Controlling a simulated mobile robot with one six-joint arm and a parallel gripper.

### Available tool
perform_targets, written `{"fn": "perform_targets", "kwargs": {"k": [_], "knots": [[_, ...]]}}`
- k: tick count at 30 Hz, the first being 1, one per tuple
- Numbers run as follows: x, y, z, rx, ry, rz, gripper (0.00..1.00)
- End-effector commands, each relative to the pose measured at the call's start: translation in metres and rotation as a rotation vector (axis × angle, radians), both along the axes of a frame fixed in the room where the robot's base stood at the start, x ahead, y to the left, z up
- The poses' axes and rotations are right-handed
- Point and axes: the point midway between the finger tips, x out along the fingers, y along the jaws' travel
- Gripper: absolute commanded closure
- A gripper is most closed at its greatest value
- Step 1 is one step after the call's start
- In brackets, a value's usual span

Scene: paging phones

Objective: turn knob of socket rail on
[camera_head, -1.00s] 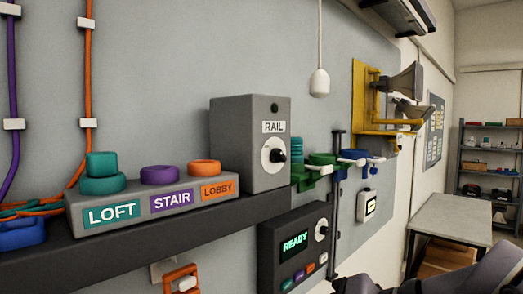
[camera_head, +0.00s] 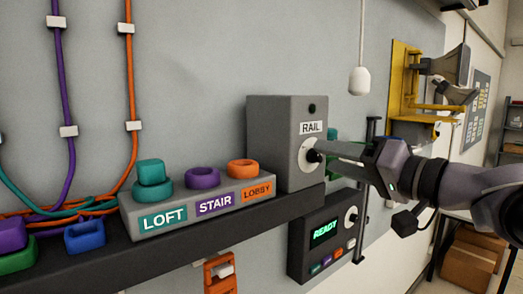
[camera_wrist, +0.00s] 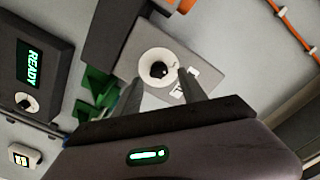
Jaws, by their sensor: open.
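The grey RAIL box (camera_head: 272,150) stands on the dark shelf against the wall. Its black knob (camera_head: 314,156) sits on a white round dial on the front face. In the wrist view the knob (camera_wrist: 159,70) and its dial lie ahead, between the two fingers. My gripper (camera_head: 330,152) reaches in from the right at the knob's height, its fingertips close to the dial. In the wrist view my gripper (camera_wrist: 158,92) is open, with a finger at each side of the knob. I cannot tell whether either finger touches it.
The LOFT, STAIR and LOBBY block (camera_head: 200,208) stands left of the box on the shelf (camera_head: 170,250). A READY panel (camera_head: 325,234) with its own knob hangs below. A white pull cord (camera_head: 360,80) hangs near my arm. Green parts (camera_wrist: 95,95) lie close beside the box.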

Motion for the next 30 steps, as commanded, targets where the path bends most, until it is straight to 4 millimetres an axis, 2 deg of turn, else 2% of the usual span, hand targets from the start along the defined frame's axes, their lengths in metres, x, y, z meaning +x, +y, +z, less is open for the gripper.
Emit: {"fn": "perform_targets", "kwargs": {"k": [6, 14, 21, 30], "knots": [[0.016, 0.012, 0.0, 0.001, 0.001, 0.0, 0.51], [0.017, 0.012, -0.001, 0.0, 0.002, -0.001, 0.51], [0.017, 0.012, 0.0, 0.0, 0.001, -0.001, 0.98], [0.017, 0.012, -0.001, 0.015, 0.012, -0.001, 1.0]]}}
